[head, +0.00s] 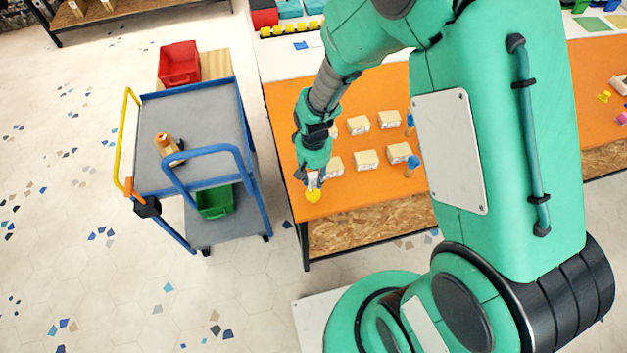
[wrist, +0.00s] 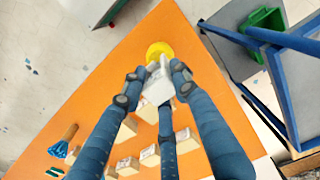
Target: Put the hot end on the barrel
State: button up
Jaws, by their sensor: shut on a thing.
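My gripper (head: 313,184) is over the near left corner of the orange table. It is shut on a pale, whitish piece (wrist: 157,86), which shows between the fingers in the wrist view. A round yellow piece (head: 313,196) shows just past the fingertips; it also shows in the wrist view (wrist: 159,51). I cannot tell whether the yellow piece touches the held piece or lies on the table. No thing is clearly recognisable as the hot end or the barrel.
The orange table (head: 283,110) carries several cream boxes (head: 367,160) and blue-topped pieces (head: 412,165) right of my gripper. The blue cart (head: 205,112) stands to the left, with a green bin (head: 214,202) below. A red bin (head: 179,63) stands behind it.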

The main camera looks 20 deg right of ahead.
aim_at(314, 174)
jog(key=shift+f, duration=0.9)
jog(key=shift+f, duration=0.1)
jog(key=o, duration=1.2)
jog(key=shift+c, duration=0.2)
notch_tip(314, 174, up, 12)
jog(key=shift+r+p, duration=0.15)
jog(key=shift+p, duration=0.65)
